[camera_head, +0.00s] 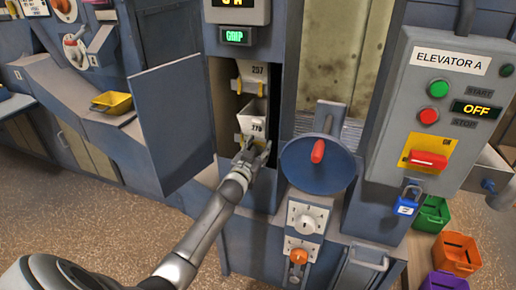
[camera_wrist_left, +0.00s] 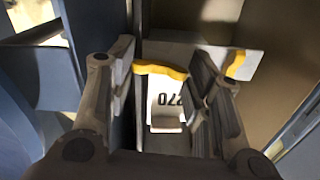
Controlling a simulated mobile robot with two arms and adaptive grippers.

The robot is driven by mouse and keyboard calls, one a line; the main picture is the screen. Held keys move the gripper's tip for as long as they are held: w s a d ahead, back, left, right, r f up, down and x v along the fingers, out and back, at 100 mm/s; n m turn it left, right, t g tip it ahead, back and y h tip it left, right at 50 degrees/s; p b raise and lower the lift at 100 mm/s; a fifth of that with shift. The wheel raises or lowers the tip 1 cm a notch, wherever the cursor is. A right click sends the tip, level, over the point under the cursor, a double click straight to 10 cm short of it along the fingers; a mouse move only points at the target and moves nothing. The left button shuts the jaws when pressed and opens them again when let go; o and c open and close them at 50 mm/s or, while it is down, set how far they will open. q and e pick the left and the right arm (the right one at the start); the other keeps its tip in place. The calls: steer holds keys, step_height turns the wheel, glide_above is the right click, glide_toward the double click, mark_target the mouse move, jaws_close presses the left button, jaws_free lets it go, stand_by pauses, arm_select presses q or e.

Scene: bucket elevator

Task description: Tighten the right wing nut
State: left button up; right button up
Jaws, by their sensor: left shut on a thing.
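A pale bucket (camera_head: 252,115) with a dark number hangs inside the open shaft and also shows in the wrist view (camera_wrist_left: 166,102). A second yellow piece (camera_wrist_left: 237,64) shows beyond the right finger. My right gripper is out of view.
The open blue door (camera_head: 180,122) stands left of my gripper. Another bucket (camera_head: 250,75) hangs above. A blue handwheel (camera_head: 318,165) with a red handle is close on the right. The control box (camera_head: 440,105) reads OFF, with a blue padlock (camera_head: 407,202) below.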

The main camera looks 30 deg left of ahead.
arm_select(q)
steer(key=m, duration=1.2)
steer(key=shift+m, duration=2.2)
steer(key=o, duration=1)
steer(key=shift+w+f, duration=0.15)
steer(key=shift+s+r, duration=0.2)
steer(key=shift+s+d+f, duration=0.15)
steer(key=shift+s, duration=0.4)
steer(key=v, duration=1.1)
steer(key=shift+d, duration=0.1)
